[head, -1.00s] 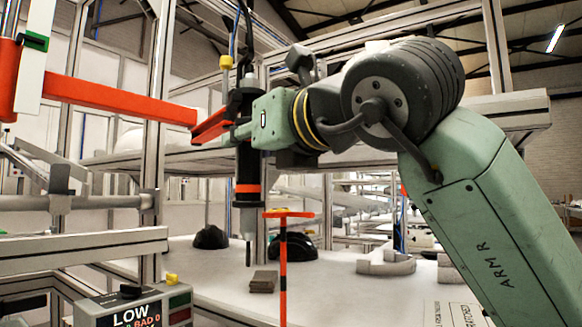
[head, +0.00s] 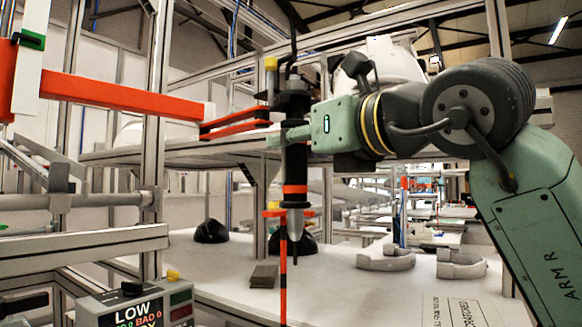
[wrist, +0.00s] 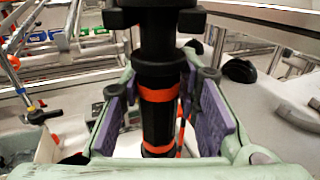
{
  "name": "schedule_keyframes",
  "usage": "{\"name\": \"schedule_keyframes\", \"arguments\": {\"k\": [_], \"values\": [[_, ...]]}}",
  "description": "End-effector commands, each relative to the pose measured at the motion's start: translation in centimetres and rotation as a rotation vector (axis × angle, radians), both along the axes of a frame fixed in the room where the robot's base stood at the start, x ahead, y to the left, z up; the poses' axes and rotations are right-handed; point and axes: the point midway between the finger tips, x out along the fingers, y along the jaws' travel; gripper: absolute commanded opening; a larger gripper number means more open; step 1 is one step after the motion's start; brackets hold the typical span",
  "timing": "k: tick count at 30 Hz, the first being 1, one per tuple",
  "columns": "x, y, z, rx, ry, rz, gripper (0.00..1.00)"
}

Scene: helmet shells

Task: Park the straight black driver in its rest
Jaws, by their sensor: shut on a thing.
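The straight black driver (head: 295,165) hangs upright with its bit pointing down; orange bands ring its black body. A cable runs up from its top. My gripper (head: 296,140) is shut around its body from the right. In the wrist view, the driver (wrist: 158,75) stands between the purple pads of my gripper (wrist: 165,110). A thin orange-and-black post with a flat orange top (head: 273,213) overlaps the driver's lower end in the head view; it may be the rest. I cannot tell whether they touch.
Dark helmet shells (head: 211,232), a small grey block (head: 264,275) and pale curved cradles (head: 386,259) sit on the white table (head: 345,300). A LOW display box (head: 135,308) stands front left.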

Motion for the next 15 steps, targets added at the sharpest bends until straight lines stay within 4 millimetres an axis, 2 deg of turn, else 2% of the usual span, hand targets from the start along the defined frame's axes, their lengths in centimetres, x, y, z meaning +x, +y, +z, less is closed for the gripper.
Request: {"name": "schedule_keyframes", "arguments": {"k": [8,15], "values": [[0.4,0.1,0.1,-0.002,-0.001,0.0,0.0],[3.1,0.3,0.2,-0.001,0.0,-0.001,0.0]]}}
